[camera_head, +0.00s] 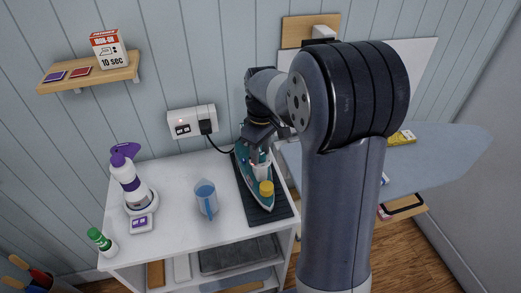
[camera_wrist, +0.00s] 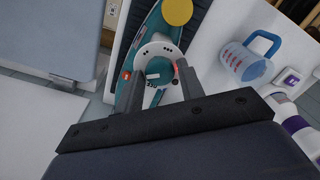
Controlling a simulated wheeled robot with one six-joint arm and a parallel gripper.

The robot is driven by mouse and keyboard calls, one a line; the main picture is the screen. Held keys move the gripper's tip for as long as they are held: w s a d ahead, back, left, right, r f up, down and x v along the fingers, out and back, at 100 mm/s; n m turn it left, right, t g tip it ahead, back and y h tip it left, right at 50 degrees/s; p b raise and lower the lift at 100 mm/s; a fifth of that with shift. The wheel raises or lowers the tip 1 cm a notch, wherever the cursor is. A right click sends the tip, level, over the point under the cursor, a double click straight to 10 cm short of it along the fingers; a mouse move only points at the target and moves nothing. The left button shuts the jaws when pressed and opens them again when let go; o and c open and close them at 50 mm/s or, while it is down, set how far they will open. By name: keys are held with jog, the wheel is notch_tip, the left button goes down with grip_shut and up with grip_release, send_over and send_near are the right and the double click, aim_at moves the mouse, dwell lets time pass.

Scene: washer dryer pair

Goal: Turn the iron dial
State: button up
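The teal iron (camera_head: 254,181) lies on a dark ribbed mat (camera_head: 280,211) on the white cabinet top. It has a yellow cap (camera_head: 266,188), also seen in the wrist view (camera_wrist: 178,11). In the wrist view the iron's round dial area (camera_wrist: 158,69), a white ring with a teal centre, lies between my fingertips. My gripper (camera_wrist: 158,75) has its two fingers apart, one on each side of the dial area. I cannot tell whether either finger touches it. In the head view my gripper (camera_head: 260,140) is above the iron's rear, partly hidden by my arm.
A blue measuring jug (camera_head: 206,199) stands left of the iron and also shows in the wrist view (camera_wrist: 243,62). A purple-and-white bottle (camera_head: 128,178) stands further left. The ironing board (camera_head: 440,150) is on the right. A wall socket with a plug (camera_head: 193,122) is behind.

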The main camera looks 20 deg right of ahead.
jog(key=c, duration=0.6)
jog(key=shift+m, duration=0.3)
jog(key=m, duration=0.5)
jog(key=shift+r+p, duration=0.1)
jog(key=shift+p, duration=0.2)
jog(key=m, duration=0.6)
jog(key=o, duration=1)
